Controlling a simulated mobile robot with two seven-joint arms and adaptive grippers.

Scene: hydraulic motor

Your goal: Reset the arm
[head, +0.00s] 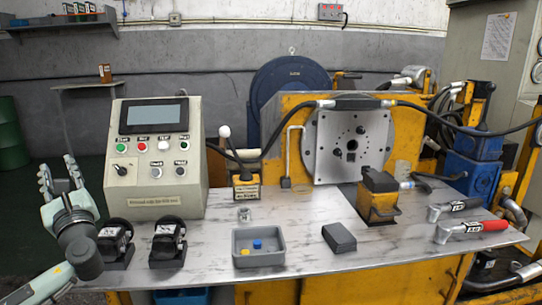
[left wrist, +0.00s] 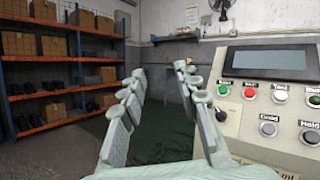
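My left gripper (head: 58,178) is raised at the left edge of the table, fingers pointing up, left of the control box. In the left wrist view, its two fingers (left wrist: 160,98) stand well apart with nothing between them. The control box (head: 155,160) is beige with a dark screen, several coloured buttons and a black knob; its face also shows at the right of the left wrist view (left wrist: 272,100). My right gripper is not in view.
The metal table (head: 300,210) holds a grey tray (head: 258,258) with a blue and a yellow piece, a dark block (head: 339,238), two black gauge-like devices (head: 115,240), and two handled tools (head: 470,228). The motor plate (head: 347,145) stands behind.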

